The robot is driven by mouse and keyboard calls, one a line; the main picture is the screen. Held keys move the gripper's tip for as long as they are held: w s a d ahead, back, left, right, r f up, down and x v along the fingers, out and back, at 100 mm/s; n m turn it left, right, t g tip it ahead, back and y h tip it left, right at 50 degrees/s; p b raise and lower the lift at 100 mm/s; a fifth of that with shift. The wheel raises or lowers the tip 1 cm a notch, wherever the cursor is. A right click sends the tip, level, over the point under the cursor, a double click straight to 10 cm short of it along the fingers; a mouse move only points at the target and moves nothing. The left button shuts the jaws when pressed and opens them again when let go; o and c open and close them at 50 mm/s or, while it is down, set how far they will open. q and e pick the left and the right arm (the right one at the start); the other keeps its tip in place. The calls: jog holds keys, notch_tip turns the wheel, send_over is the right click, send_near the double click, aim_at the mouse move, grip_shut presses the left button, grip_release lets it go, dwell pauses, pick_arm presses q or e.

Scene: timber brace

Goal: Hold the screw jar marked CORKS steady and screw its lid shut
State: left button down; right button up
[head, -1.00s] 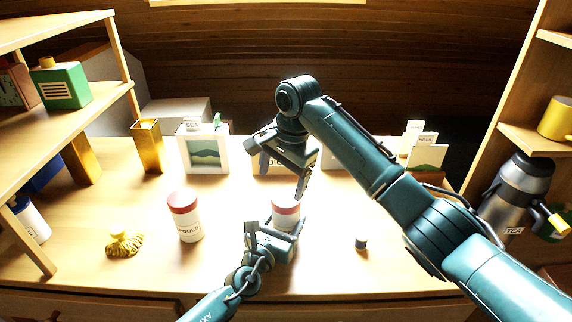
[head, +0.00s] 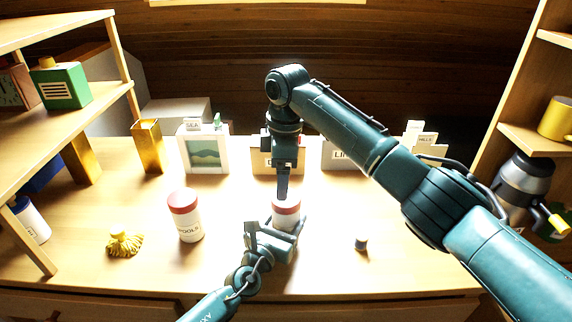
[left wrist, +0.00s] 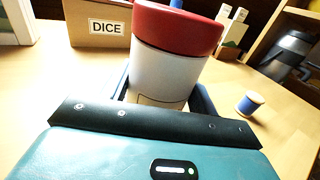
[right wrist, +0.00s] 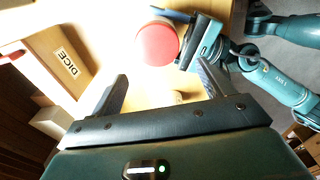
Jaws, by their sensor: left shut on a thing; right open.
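The white jar (head: 285,217) with a red lid (head: 287,205) stands upright on the table. Its label is mostly hidden, so I cannot read it. My left gripper (head: 276,228) is shut around the jar's body from the near side; in the left wrist view the white body (left wrist: 165,78) sits between its fingers below the red lid (left wrist: 178,27). The lid rests on the jar; I cannot tell how tightly. My right gripper (head: 283,192) points down just above the lid. In the right wrist view it is open (right wrist: 163,75), with the lid (right wrist: 157,43) beyond its fingertips.
A similar red-lidded jar (head: 188,222), its label ending in "OOLS", stands to the left. A yellow tasselled thing (head: 124,243) lies at front left and a small spool (head: 361,243) at right. A DICE box (left wrist: 100,22) and a picture frame (head: 204,155) stand behind.

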aim_at(286, 220)
jog(key=n, duration=0.4)
jog(key=shift+d+r+n, duration=0.1)
jog(key=shift+r+n, duration=0.05)
jog(key=shift+n, duration=0.15)
jog(key=n, duration=0.4)
jog(key=shift+w+d+r, duration=0.1)
jog(key=shift+r, duration=0.05)
jog(key=n, duration=0.4)
jog(key=shift+d+r, duration=0.1)
jog(key=shift+r, duration=0.1)
jog(key=n, duration=0.5)
jog(key=shift+w+d+r+h, duration=0.15)
jog(key=shift+h, duration=0.15)
jog(key=shift+f, duration=4)
